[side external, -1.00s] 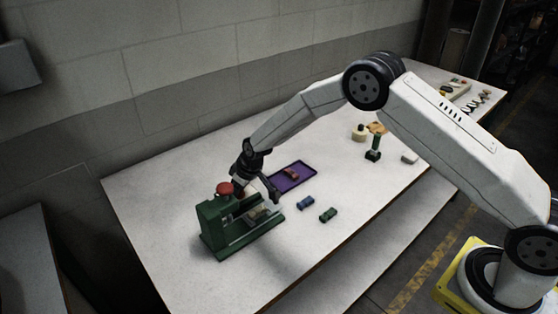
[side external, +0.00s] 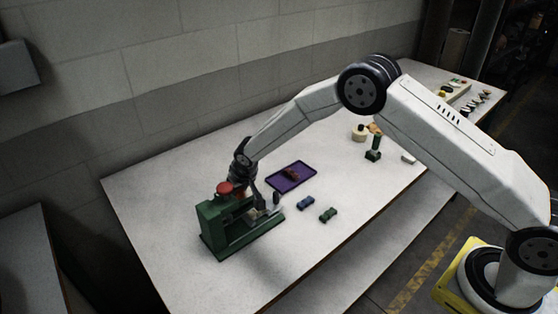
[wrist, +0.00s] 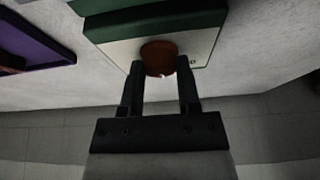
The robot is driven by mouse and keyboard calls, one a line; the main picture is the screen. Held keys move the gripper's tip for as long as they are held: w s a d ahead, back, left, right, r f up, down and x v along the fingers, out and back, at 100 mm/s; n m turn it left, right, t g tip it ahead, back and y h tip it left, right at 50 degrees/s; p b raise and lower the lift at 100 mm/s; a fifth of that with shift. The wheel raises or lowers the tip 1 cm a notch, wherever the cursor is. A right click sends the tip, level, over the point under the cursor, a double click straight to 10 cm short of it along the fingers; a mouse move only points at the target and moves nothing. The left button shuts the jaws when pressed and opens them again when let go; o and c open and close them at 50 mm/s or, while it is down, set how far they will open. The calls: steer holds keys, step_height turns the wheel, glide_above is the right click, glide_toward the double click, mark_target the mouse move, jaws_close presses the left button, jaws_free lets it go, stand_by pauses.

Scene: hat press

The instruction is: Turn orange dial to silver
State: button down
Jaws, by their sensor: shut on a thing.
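The orange dial (wrist: 158,54) sits on a pale panel (wrist: 118,50) on the side of a green block in the wrist view. My gripper (wrist: 160,64) has one finger on either side of the dial and is shut on it. A small dark mark shows on the panel just right of the dial; I cannot read it as silver or anything else. In the side view the green press (side external: 215,225) with a red knob (side external: 225,187) stands at the table's near left. My gripper is down at the press's far side there, its fingertips and the dial hidden.
A purple tray (side external: 308,178) with a small brown piece lies behind the press. A blue block (side external: 306,203) and a green block (side external: 328,215) lie to its right. A green-topped stand (side external: 374,147) and a pale round thing (side external: 360,132) are further back. The front of the table is clear.

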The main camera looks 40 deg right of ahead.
steer(key=shift+m+h, duration=0.4)
steer(key=shift+m, duration=1.1)
steer(key=shift+c, duration=1.6)
jaws_free()
steer(key=shift+a+r, duration=0.1)
steer(key=shift+r, duration=0.05)
steer(key=v, duration=0.7)
steer(key=shift+r, duration=0.25)
steer(key=shift+a, duration=0.1)
